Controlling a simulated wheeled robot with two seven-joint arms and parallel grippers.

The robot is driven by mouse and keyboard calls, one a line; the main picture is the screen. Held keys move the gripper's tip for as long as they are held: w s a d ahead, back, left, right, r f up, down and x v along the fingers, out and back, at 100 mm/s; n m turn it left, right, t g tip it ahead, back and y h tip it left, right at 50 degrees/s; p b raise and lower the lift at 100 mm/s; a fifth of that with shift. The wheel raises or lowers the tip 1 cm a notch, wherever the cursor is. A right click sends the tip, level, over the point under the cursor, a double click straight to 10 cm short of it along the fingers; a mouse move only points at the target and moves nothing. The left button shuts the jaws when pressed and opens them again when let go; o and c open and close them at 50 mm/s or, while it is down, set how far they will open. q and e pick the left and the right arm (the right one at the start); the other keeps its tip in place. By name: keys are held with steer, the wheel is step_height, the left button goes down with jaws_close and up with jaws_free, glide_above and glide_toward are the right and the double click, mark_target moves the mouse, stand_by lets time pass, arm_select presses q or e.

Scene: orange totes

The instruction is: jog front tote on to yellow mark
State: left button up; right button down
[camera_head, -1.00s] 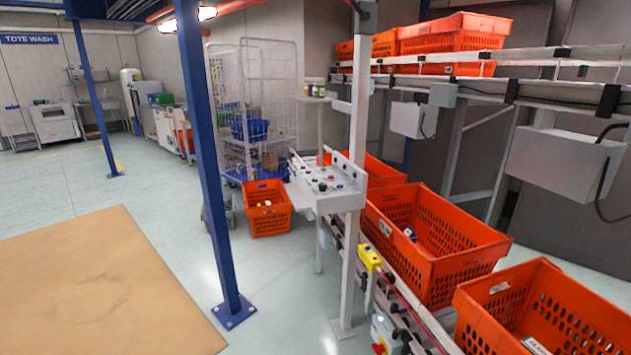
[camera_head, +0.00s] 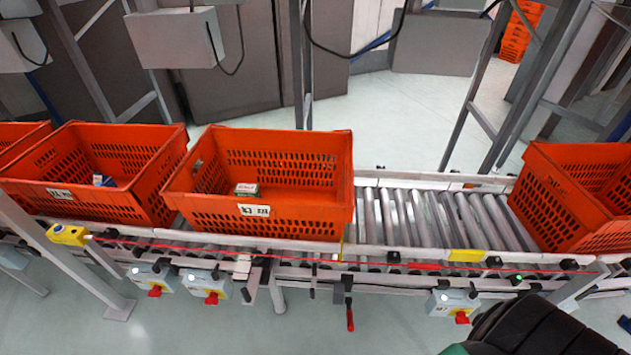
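An orange tote (camera_head: 290,222) sits on the roller conveyor in the middle of the head view, with a small box (camera_head: 247,190) inside and a white label on its near wall. It is the foremost of the row on the left. A yellow mark (camera_head: 465,256) is on the near rail, to the right of this tote and apart from it, beside bare rollers (camera_head: 435,215). A thin yellow strip (camera_head: 345,240) shows near the tote's right edge. Neither of my grippers is in view.
Another orange tote (camera_head: 70,200) stands close on the left, with part of one more behind it. A separate tote (camera_head: 575,200) stands at the right, past the bare rollers. Control boxes with red knobs (camera_head: 211,298) and a red-handled lever (camera_head: 350,320) hang below the near rail.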

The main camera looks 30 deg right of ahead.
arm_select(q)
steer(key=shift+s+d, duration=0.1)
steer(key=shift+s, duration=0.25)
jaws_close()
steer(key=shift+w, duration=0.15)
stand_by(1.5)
